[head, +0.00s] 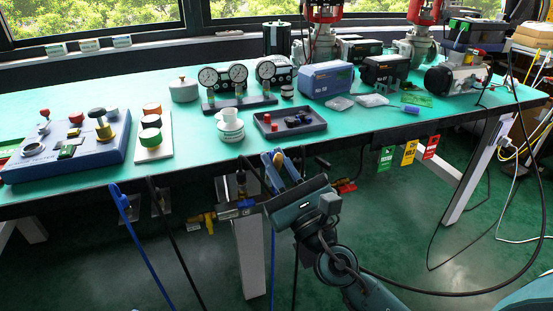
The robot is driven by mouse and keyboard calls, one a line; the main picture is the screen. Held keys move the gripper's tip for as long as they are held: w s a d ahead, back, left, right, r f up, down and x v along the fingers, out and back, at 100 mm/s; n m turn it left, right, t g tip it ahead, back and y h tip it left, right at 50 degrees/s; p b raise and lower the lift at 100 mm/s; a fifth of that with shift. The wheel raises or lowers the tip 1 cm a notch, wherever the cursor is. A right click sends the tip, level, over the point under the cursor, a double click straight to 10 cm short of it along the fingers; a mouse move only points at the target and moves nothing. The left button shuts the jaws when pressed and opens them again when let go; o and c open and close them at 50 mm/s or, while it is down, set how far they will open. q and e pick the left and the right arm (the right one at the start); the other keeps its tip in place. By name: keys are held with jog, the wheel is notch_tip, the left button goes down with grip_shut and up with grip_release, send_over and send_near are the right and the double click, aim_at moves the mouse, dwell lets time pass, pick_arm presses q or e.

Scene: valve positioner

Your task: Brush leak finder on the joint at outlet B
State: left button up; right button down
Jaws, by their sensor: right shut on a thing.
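My right gripper (279,162) is at the table's front edge, below and right of the white cup-like pot. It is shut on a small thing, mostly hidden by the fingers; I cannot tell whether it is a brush. The joint at outlet B cannot be picked out, as no outlet letter is readable. Pipe fittings with a yellow-handled valve (205,218) hang below the table edge, left of my right gripper. A blue-grey box (326,78) and a dark box (384,70) stand on the table behind. My left gripper is not in view.
The teal table (70,95) holds a control panel (70,147), gauges (224,76), a white pot (229,124) and a dark tray (289,122) near the front. Blue and black hoses (132,226) hang at left. Coloured tags (408,153) hang at right.

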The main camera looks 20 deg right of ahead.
aim_at(279, 162)
jog(key=shift+s+a+r+p, duration=0.25)
jog(key=shift+s+r+p, duration=0.7)
jog(key=shift+s+r, duration=0.25)
jog(key=shift+s+f, duration=0.1)
jog(key=shift+f, duration=0.05)
